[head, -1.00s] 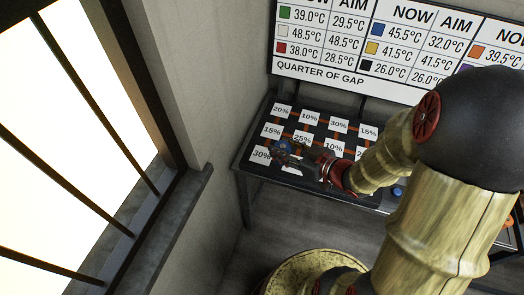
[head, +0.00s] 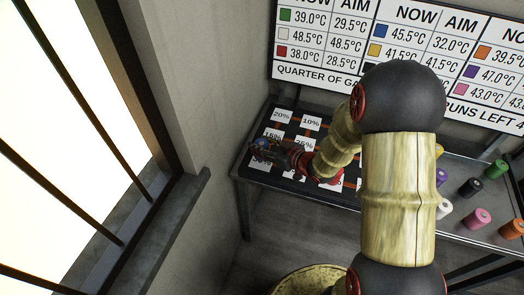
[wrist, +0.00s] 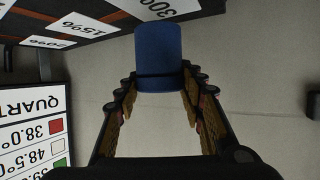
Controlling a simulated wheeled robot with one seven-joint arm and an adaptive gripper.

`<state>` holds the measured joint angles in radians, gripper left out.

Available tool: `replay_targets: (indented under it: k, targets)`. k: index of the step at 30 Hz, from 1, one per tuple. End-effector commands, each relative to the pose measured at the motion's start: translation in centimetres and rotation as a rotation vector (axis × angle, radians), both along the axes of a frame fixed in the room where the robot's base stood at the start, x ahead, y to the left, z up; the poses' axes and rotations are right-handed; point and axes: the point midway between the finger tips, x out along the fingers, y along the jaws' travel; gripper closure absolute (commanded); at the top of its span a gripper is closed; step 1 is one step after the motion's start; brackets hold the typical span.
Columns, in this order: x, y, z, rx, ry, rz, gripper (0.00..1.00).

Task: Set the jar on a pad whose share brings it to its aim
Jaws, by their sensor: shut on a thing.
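My gripper (wrist: 158,105) is shut on the blue jar (wrist: 158,55); the jar lies between its two fingers in the wrist view. In the head view the blue jar (head: 262,144) is at the left end of the pad table (head: 243,173), near the front-left 30% pad (wrist: 172,8). I cannot tell whether it touches anything. Also in view are a 20% pad (head: 282,116), a 10% pad (head: 311,123), a 15% pad (head: 270,134) and a 25% pad (head: 305,142). The wall board (head: 330,72) lists blue as now 45.5°C, aim 32.0°C.
My arm hides the right part of the pads. On the right of the table stand other jars: green (head: 496,169), black (head: 469,187), pink (head: 476,218) and white (head: 444,208). A wall and window (head: 60,150) border the left side.

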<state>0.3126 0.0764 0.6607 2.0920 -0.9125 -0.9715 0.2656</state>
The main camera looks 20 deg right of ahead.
Motion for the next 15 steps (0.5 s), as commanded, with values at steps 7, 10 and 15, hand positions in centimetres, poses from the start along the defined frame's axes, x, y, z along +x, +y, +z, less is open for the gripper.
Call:
replay_targets:
  k: [7, 10, 15]
  targets:
    - [0.0, -0.1, -2.5, 0.000, 0.000, -0.001, 0.90]
    - [-0.1, -0.1, -2.3, 0.000, 0.000, -0.001, 0.90]
    - [-0.1, -0.1, -2.7, 0.001, 0.002, -0.002, 0.90]
